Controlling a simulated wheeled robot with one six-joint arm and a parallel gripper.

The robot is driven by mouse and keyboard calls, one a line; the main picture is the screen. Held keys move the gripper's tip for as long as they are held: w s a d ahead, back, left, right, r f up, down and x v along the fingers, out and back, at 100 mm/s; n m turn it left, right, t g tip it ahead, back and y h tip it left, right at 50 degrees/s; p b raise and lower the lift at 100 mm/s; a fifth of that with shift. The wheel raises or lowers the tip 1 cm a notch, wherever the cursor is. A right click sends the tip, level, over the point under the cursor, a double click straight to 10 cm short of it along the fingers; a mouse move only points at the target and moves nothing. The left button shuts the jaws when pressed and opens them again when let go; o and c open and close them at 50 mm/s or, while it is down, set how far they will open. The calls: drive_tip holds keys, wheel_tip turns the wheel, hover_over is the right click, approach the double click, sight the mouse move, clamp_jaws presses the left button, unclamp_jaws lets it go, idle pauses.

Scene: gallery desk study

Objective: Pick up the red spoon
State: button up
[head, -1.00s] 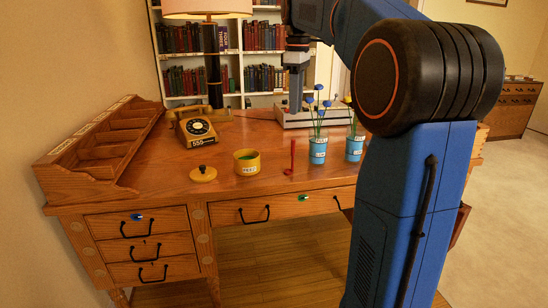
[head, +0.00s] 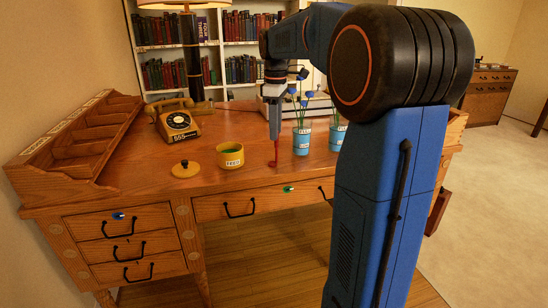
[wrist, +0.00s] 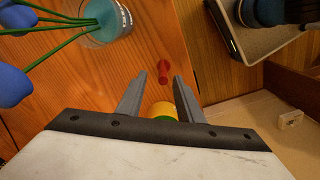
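The yellow pot (head: 231,155) and its lid (head: 185,169) are left of the spoon. Blue cups with flowers (head: 302,142) stand close on the right. A telephone (head: 177,122) and a wooden organizer (head: 75,145) are farther left. Desk between them is clear.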

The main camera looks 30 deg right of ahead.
sight(276, 147)
drive_tip(key=shift+s+f, duration=0.15)
drive_tip(key=shift+f, duration=1.2)
drive_tip(key=shift+s+f, duration=0.15)
drive_tip(key=shift+f, duration=1.2)
clamp_jaws()
